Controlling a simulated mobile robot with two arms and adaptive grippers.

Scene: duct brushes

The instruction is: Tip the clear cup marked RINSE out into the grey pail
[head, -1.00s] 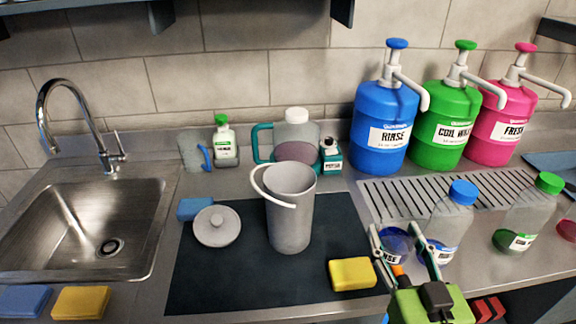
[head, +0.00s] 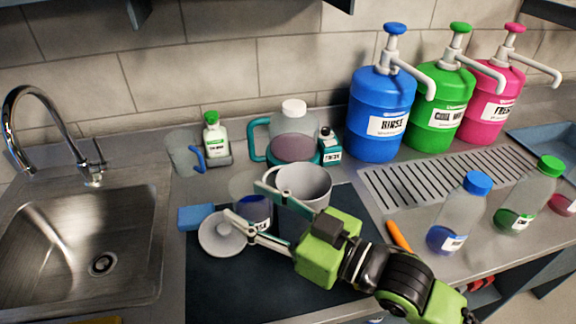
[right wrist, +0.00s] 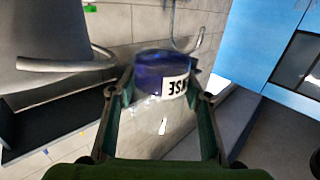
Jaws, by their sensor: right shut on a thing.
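The clear cup (head: 246,183) with blue liquid low in it is held between the fingers of my right gripper (head: 243,202), just left of the grey pail (head: 303,186). It looks close to upright in the head view. In the right wrist view the cup (right wrist: 165,118) sits between the fingers, its partly visible label (right wrist: 175,87) upside down in the picture. The pail stands on the dark mat, its mouth open upward and its lower body hidden behind my gripper. The pail also shows in the right wrist view (right wrist: 60,30). My left gripper is not in view.
A round grey lid (head: 220,238) and a blue sponge (head: 196,217) lie left of the cup. The sink (head: 85,235) is at far left. A jug (head: 293,135) and pump containers (head: 378,110) stand behind. Capped bottles (head: 460,215) stand at right.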

